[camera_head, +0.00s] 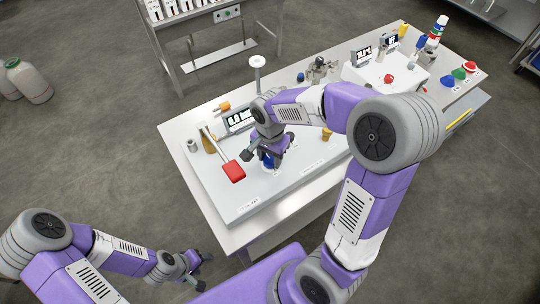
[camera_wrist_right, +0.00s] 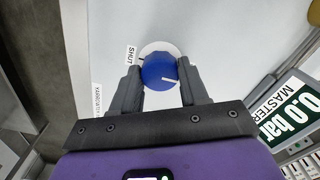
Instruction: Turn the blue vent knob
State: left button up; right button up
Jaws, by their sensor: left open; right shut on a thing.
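The blue vent knob (camera_wrist_right: 160,72) sits on a white round plate on the panel, with a white pointer line on its face. A "SHUT" label (camera_wrist_right: 131,56) stands to its left in the right wrist view. My right gripper (camera_wrist_right: 160,78) is shut on the knob, one finger on each side. In the head view the blue knob (camera_head: 268,160) shows in part below my right gripper (camera_head: 262,157), which hides much of it. My left gripper (camera_head: 204,272) is open and empty, low at the left and away from the table.
A red handle (camera_head: 234,171) stands on the panel left of the knob. A pressure display (camera_head: 238,120) reading 0.0 bar stands behind.

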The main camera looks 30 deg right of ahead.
aim_at(270, 159)
jog(key=o, duration=1.1)
jog(key=shift+c, duration=0.2)
jog(key=shift+r, duration=0.1)
notch_tip(270, 159, up, 7)
jog(key=shift+r+p, duration=0.2)
jog(key=shift+p, duration=0.7)
